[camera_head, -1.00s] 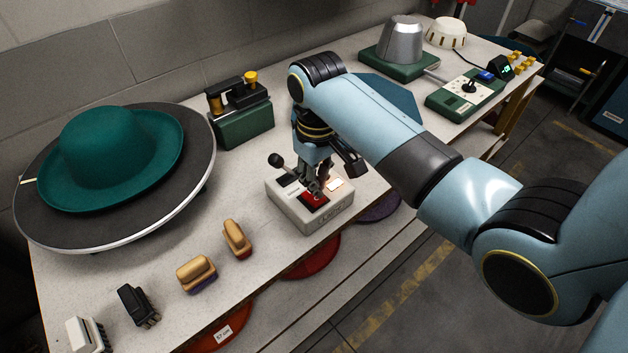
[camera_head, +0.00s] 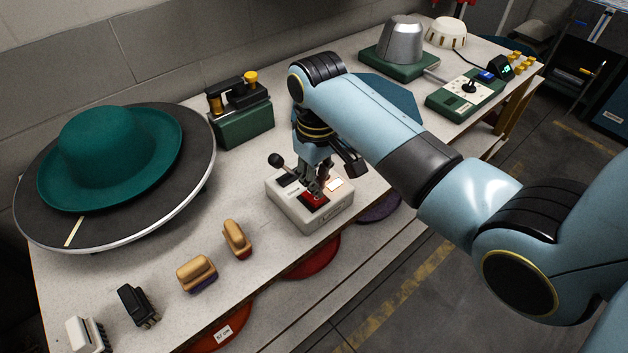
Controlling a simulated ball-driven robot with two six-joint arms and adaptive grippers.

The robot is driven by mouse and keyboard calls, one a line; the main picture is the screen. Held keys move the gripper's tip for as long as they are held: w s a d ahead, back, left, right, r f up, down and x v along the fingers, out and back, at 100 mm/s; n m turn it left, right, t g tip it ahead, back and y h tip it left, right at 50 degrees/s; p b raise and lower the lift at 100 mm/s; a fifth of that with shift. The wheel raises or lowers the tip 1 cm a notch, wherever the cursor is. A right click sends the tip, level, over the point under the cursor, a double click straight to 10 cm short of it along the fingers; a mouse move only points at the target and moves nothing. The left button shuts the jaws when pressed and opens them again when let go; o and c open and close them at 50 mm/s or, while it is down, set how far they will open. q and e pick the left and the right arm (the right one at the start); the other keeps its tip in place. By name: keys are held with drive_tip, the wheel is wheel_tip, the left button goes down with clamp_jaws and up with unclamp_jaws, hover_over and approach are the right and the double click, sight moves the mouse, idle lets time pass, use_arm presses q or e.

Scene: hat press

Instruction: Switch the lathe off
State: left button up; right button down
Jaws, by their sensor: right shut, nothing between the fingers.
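The lathe is a round dark turntable (camera_head: 150,225) with a pale rim, at the left of the bench. A green felt hat (camera_head: 108,145) sits on it, and a pale stripe (camera_head: 73,232) marks the disc near its front edge. The pale control box (camera_head: 318,218) stands in the middle of the bench. It has a red switch (camera_head: 316,199), a black ball-topped lever (camera_head: 276,161) and a bright small panel (camera_head: 335,184). My right gripper (camera_head: 316,190) is shut and empty, pointing down at the red switch. Its fingertips partly hide the switch; I cannot tell whether they touch it.
Brushes with wooden backs (camera_head: 197,272), a black one (camera_head: 138,305) and a white one (camera_head: 85,333) lie along the front edge. A green device (camera_head: 241,122) stands behind the box. A grey metal form (camera_head: 401,42) and a green-edged panel (camera_head: 466,94) are at the far right.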

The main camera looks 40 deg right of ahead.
sight(317, 198)
drive_tip(key=shift+f+b, duration=0.7)
drive_tip(key=shift+f, duration=0.85)
idle(0.5)
wheel_tip(317, 198, up, 3)
drive_tip(key=p, duration=0.3)
drive_tip(key=shift+f, duration=0.15)
drive_tip(key=shift+r, duration=2.15)
drive_tip(key=shift+s, duration=0.1)
